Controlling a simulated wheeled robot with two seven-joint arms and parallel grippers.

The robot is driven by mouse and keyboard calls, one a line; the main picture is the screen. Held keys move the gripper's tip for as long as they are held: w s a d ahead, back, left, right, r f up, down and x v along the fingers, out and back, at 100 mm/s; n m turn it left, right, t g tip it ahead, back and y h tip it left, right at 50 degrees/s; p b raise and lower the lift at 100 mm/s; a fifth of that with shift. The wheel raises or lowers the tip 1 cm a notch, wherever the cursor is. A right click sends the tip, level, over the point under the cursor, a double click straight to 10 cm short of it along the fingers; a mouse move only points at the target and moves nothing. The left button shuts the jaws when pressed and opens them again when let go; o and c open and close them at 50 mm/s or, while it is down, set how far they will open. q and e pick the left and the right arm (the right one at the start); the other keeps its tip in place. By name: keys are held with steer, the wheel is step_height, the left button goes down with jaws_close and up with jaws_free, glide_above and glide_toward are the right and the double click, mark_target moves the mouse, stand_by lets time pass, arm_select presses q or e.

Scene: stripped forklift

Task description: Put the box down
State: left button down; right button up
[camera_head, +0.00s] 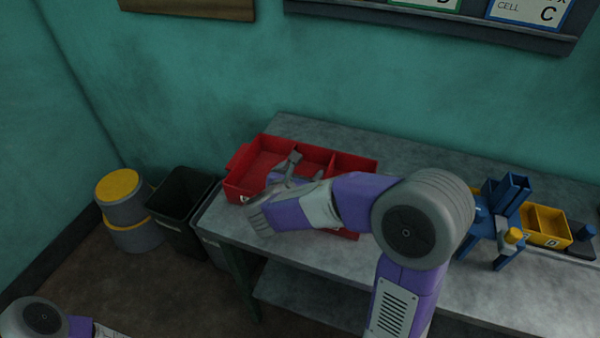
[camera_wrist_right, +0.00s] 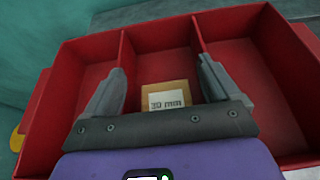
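A small tan box (camera_wrist_right: 165,97) with a white "30 mm" label shows in the right wrist view, in the middle compartment of the red divided tray (camera_wrist_right: 63,110). In the head view the red tray (camera_head: 232,185) sits on the left end of the grey bench, and my arm hides part of it. My right gripper (camera_wrist_right: 160,65) is open over the tray. Its fingers are wide apart, with the box seen between them and no finger visibly touching it. The gripper also shows in the head view (camera_head: 292,168). My left gripper is out of view; only part of that arm shows at bottom left.
The grey bench (camera_head: 330,270) has bare room in front of the tray. A blue fixture (camera_head: 495,225) and yellow bins (camera_head: 546,225) stand at its right. A black bin (camera_head: 180,200) and yellow-topped stool (camera_head: 120,190) stand left of the bench.

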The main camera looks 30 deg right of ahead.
steer(key=shift+o, duration=0.7)
steer(key=shift+f, duration=0.25)
steer(key=shift+s, duration=0.1)
steer(key=shift+r+p, duration=0.75)
steer(key=shift+r, duration=0.05)
steer(key=p+v, duration=0.2)
steer(key=v, duration=0.9)
steer(key=shift+s+a, duration=0.2)
steer(key=shift+a, duration=0.2)
steer(key=shift+r, duration=0.15)
